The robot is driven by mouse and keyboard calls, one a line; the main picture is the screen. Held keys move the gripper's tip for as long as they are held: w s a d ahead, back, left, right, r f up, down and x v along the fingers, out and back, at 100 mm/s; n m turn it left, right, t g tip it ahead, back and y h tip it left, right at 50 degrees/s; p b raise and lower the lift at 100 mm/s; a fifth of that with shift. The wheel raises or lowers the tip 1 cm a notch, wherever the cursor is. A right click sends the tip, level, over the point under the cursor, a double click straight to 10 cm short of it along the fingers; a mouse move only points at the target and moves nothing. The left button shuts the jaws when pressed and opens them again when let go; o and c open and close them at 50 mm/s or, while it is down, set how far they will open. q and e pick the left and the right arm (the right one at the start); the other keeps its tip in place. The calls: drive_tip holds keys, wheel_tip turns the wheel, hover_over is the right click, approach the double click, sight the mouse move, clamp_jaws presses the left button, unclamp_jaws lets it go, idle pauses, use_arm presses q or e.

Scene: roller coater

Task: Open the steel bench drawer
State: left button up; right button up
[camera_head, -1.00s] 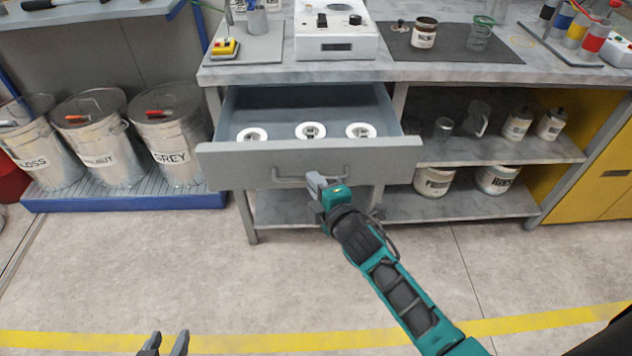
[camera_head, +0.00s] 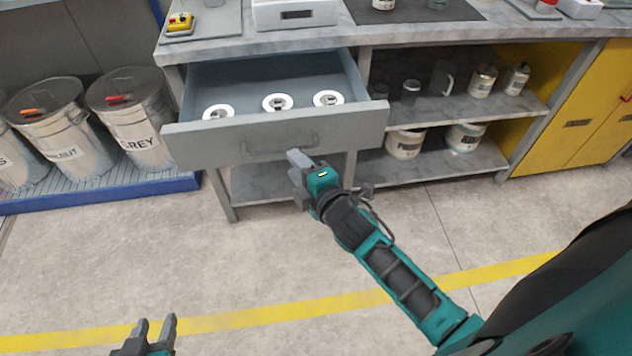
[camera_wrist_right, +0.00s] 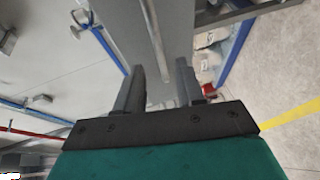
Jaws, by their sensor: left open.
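The steel bench drawer (camera_head: 350,130) is pulled out under the bench top, with three white round items (camera_head: 278,103) lying inside. Its bar handle (camera_head: 280,146) is on the drawer front and also shows in the right wrist view (camera_wrist_right: 153,40), beyond the fingertips. My right gripper (camera_head: 298,175) is just below and in front of the handle, apart from it. In the right wrist view its two fingers (camera_wrist_right: 160,75) stand apart with nothing between them. My left gripper (camera_head: 156,328) is open and empty at the bottom left, over the floor.
Labelled metal bins (camera_head: 138,120) stand on a blue-edged platform (camera_head: 100,192) to the left. Shelves (camera_head: 465,160) with cans and jars are right of the drawer, then a yellow cabinet (camera_head: 575,125). The bench top (camera_head: 400,28) carries equipment. The floor in front is clear.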

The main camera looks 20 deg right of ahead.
drive_tip(key=v, duration=0.8)
drive_tip(key=shift+f, duration=0.1)
drive_tip(key=s+f+m+g, duration=0.4)
drive_tip(key=s+f+m, duration=0.4)
drive_tip(key=m, duration=0.7)
drive_tip(key=shift+s+m+g, duration=0.3)
drive_tip(key=shift+m+g, duration=0.1)
drive_tip(key=shift+a+f, duration=0.15)
idle(4.2)
